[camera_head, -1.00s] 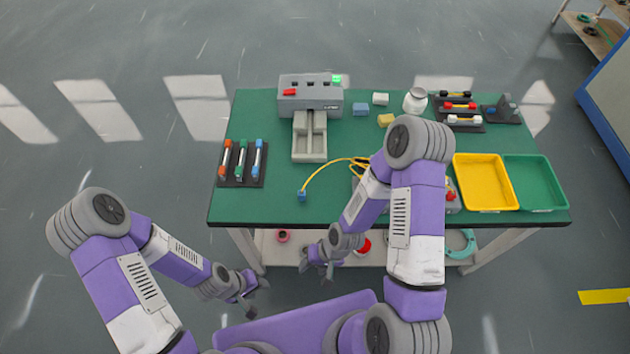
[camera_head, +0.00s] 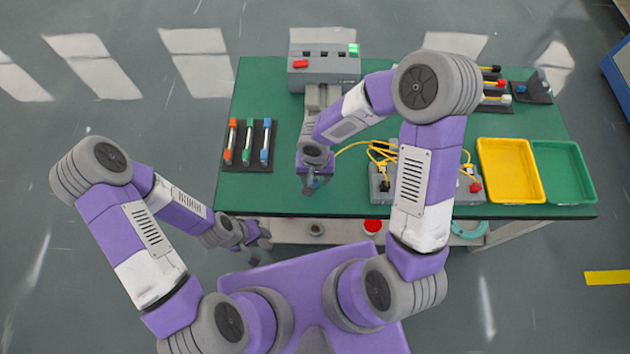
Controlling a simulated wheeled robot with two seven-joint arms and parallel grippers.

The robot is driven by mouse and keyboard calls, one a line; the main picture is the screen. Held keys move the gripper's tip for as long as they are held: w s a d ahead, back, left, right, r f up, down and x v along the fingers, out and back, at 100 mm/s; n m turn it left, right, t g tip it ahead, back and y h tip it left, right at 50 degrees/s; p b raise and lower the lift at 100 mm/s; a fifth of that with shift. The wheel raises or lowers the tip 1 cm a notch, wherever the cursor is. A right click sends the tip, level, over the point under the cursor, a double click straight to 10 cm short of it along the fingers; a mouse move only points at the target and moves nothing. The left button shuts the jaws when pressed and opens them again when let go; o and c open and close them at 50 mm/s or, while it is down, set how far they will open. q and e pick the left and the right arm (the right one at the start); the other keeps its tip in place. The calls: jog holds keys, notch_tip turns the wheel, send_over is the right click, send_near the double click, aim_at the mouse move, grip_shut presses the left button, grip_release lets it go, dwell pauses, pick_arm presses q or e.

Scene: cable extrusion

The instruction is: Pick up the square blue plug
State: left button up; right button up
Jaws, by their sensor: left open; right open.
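The square blue plug (camera_head: 318,183) is at the end of a yellow cable (camera_head: 352,145) near the front of the green table. It is mostly hidden; only a bit of blue shows at my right gripper's fingers. My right gripper (camera_head: 312,186) is open and points down over the plug. I cannot tell whether its fingers touch the plug. My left gripper (camera_head: 258,241) is open and empty, low in front of the table's front left edge.
A grey machine (camera_head: 324,66) stands at the back of the green table (camera_head: 285,195). A black rack with coloured rods (camera_head: 247,145) is at the left. A yellow tray (camera_head: 510,170) and a green tray (camera_head: 563,172) are at the right. A grey box (camera_head: 425,180) with cables lies behind my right arm.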

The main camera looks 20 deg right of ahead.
aim_at(315, 180)
notch_tip(315, 180, down, 4)
jog(key=shift+r+b, duration=0.25)
jog(key=shift+b, duration=0.1)
jog(key=shift+c, duration=0.3)
grip_shut()
jog(key=shift+w+r, duration=0.1)
jog(key=shift+r, duration=0.05)
